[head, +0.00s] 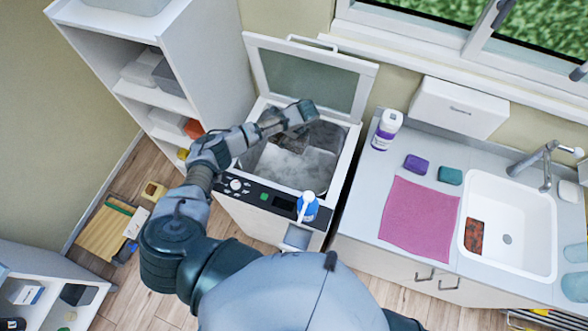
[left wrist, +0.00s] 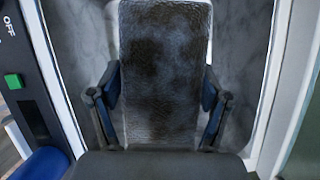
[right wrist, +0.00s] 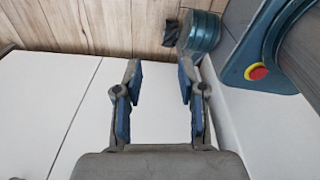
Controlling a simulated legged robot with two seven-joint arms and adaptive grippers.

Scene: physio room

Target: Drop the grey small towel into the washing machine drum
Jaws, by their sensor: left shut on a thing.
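The washing machine (head: 270,205) stands open at its top, with its lid (head: 310,78) raised at the back. Its grey drum (head: 300,168) shows below the opening. My left gripper (head: 300,114) is over the opening, pointing down. The grey small towel (head: 291,140), dark and mottled, hangs below it at the drum's mouth. In the left wrist view, the left gripper (left wrist: 160,88) has the towel (left wrist: 160,50) between its fingers, with drum wall on both sides. My right gripper (right wrist: 161,75) is open and empty in the right wrist view, away from the drum.
A white shelf unit (head: 205,60) stands left of the machine. A blue-and-white bottle (head: 307,207) is at the machine's front edge. The counter to the right holds a white bottle (head: 386,130), a pink cloth (head: 420,215) and a sink (head: 515,210).

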